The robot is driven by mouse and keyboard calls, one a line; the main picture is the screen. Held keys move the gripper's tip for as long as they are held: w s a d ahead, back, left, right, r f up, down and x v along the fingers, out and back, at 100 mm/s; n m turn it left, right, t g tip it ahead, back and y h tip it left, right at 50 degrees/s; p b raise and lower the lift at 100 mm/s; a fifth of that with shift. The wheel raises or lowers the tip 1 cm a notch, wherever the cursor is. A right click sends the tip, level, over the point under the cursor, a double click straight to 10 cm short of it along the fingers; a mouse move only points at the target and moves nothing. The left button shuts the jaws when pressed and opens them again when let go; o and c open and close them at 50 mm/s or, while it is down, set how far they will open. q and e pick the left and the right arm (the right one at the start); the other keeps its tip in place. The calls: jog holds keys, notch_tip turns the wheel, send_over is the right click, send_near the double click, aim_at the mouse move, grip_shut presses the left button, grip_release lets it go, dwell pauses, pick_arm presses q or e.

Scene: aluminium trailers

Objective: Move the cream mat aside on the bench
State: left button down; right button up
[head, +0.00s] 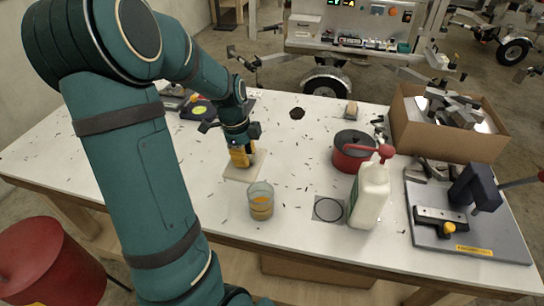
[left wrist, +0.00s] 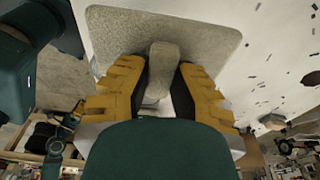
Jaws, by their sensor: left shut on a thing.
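The cream mat (head: 236,175) is a small square pale piece at the left middle of the white bench. In the left wrist view the mat (left wrist: 112,30) fills the upper part, speckled and round-cornered, with a raised pale grip standing up from it. My left gripper (head: 241,160) is above the mat, pointing down. Its yellow-and-black fingers (left wrist: 163,85) are shut on the raised grip. I cannot tell whether the mat touches the bench or hangs just above it. My right gripper is not in view.
A glass of amber liquid (head: 261,202) stands close in front of the mat. Right of it are a dark square with a ring (head: 328,209), a white bottle (head: 369,195), a red pot (head: 351,154) and a press (head: 466,230). Bench space (head: 285,150) right of the mat is mostly clear.

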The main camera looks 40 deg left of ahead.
pick_arm(q)
jog(key=w+a+r+p, duration=0.1)
jog(key=w+a+p, duration=0.2)
jog(key=w+p, duration=0.5)
jog(key=p, duration=0.2)
send_over(284, 155)
notch_tip(284, 155, down, 2)
jog(key=f, duration=1)
jog(key=shift+s+a+f, duration=0.2)
jog(key=shift+a+f, duration=0.05)
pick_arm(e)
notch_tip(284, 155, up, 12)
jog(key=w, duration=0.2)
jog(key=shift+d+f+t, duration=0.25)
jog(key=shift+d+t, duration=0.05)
pick_arm(q)
jog(key=shift+f, duration=0.1)
jog(key=c, duration=1)
grip_release()
jog(key=shift+o, duration=0.2)
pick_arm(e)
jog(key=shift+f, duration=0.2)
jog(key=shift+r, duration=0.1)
